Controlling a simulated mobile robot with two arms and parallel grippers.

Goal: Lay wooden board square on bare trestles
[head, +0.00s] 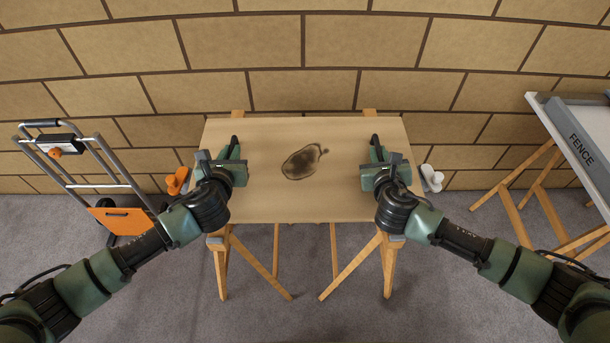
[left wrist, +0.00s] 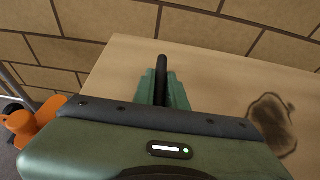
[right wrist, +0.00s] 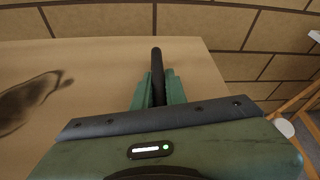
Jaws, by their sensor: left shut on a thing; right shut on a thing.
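The wooden board (head: 305,205) is pale, with a dark stain near its middle, and lies flat over two wooden trestles, left (head: 222,262) and right (head: 388,262). Trestle ends show past its back and front edges. The board looks about square to them; whether it touches them I cannot tell. My left gripper (head: 232,152) is shut on the black left handle (left wrist: 162,72) of the board. My right gripper (head: 377,152) is shut on the black right handle (right wrist: 156,70). The board hides most of the trestle tops.
An orange object (head: 177,180) shows by the board's left edge and a pale grey one (head: 431,178) by its right. A hand truck (head: 90,175) stands at left. A grey panel marked FENCE (head: 580,145) rests on other trestles at right. A block wall (head: 300,45) is behind.

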